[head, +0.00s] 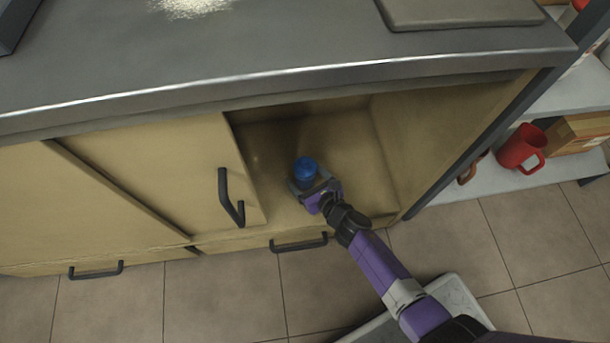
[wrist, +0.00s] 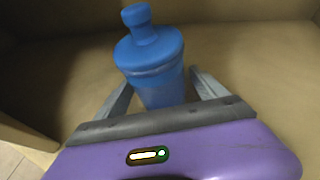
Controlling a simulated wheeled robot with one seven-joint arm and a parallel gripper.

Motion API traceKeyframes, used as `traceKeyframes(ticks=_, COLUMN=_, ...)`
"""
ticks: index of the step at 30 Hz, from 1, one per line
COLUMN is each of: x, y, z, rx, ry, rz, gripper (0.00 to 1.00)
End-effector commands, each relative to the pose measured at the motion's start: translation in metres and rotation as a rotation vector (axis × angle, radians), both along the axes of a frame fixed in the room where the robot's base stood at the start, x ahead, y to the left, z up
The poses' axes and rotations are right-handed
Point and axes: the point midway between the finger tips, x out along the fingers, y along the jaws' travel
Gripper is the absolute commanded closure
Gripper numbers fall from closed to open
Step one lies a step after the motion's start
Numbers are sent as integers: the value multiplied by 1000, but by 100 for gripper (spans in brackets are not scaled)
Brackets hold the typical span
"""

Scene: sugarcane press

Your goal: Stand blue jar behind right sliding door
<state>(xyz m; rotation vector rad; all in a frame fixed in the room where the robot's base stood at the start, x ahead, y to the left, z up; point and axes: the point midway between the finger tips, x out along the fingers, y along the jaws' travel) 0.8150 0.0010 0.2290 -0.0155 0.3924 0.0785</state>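The blue jar (head: 305,171) is upright, or nearly so, inside the open right part of the cabinet. It also shows in the wrist view (wrist: 155,65), with its knobbed lid on top. My gripper (head: 310,183) reaches into the opening, its two grey fingers (wrist: 160,92) on either side of the jar and seeming to touch it. The jar's base is hidden by my gripper, so I cannot tell whether it rests on the cabinet floor. The right sliding door (head: 155,170), with a black handle (head: 231,198), is slid left, leaving the right compartment open.
The compartment (head: 345,150) around the jar looks empty. A grey countertop (head: 270,45) overhangs it. Drawers with black handles (head: 298,244) lie below. At the right, a shelf holds a red mug (head: 521,147) and a cardboard box (head: 580,133).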

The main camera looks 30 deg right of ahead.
Motion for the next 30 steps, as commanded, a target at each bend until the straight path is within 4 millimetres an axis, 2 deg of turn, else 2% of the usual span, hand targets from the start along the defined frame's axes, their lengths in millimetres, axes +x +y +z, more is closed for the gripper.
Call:
traceKeyframes(ticks=12, x=-1, y=0, z=6, rx=0, ry=0, rz=0, gripper=19)
traceKeyframes(ticks=17, x=-25, y=-2, z=15, rx=0, ry=2, rz=0, gripper=19)
traceKeyframes(ticks=25, x=-76, y=-7, z=36, rx=0, ry=2, rz=-1, gripper=19)
traceKeyframes(ticks=30, x=-99, y=-8, z=45, rx=0, ry=1, rz=0, gripper=19)
